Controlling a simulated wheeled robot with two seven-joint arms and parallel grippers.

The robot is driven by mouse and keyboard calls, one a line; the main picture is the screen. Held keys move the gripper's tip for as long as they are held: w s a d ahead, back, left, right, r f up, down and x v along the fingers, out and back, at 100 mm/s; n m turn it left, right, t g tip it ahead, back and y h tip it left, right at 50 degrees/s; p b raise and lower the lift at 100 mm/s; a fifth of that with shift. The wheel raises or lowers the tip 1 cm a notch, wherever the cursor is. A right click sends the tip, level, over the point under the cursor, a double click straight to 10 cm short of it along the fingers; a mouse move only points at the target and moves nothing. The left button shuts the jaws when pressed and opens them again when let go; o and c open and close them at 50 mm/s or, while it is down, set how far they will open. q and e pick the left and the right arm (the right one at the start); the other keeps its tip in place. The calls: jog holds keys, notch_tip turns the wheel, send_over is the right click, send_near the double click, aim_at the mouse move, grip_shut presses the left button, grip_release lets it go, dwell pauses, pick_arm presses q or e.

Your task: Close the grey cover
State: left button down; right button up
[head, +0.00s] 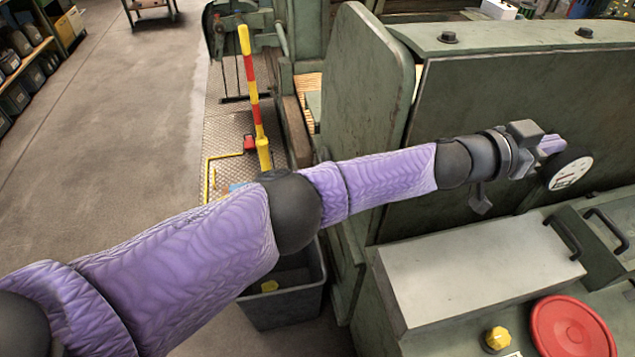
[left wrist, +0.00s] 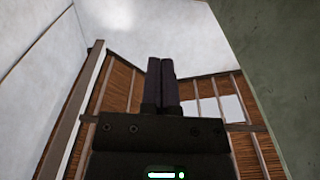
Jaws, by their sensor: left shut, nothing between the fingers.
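A light grey metal panel (head: 475,275), which looks like the grey cover, is on the lower part of the green machine. It appears to lie flat or nearly flat; I cannot tell whether it is fully down. A dark bar handle (head: 562,237) stands by its right end. My left gripper (head: 551,144) is above and beyond the panel, in front of the green machine's upright face, apart from the panel. Its fingers are shut and empty in the left wrist view (left wrist: 162,84). My right gripper is not in view.
A round white gauge (head: 569,173) is close beside my left gripper. A red disc (head: 572,328) and a yellow knob (head: 497,338) are at the lower right. A second handle (head: 607,229) is further right. A green upright plate (head: 365,95) stands behind my forearm.

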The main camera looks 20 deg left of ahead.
pick_arm(q)
jog(key=shift+w+d+f+b, duration=0.3)
jog(key=shift+w+d+b, duration=0.05)
jog(key=shift+d, duration=0.2)
jog(key=shift+w+d+f+b, duration=0.25)
jog(key=shift+w+d+b, duration=0.05)
jog(key=shift+d, duration=0.2)
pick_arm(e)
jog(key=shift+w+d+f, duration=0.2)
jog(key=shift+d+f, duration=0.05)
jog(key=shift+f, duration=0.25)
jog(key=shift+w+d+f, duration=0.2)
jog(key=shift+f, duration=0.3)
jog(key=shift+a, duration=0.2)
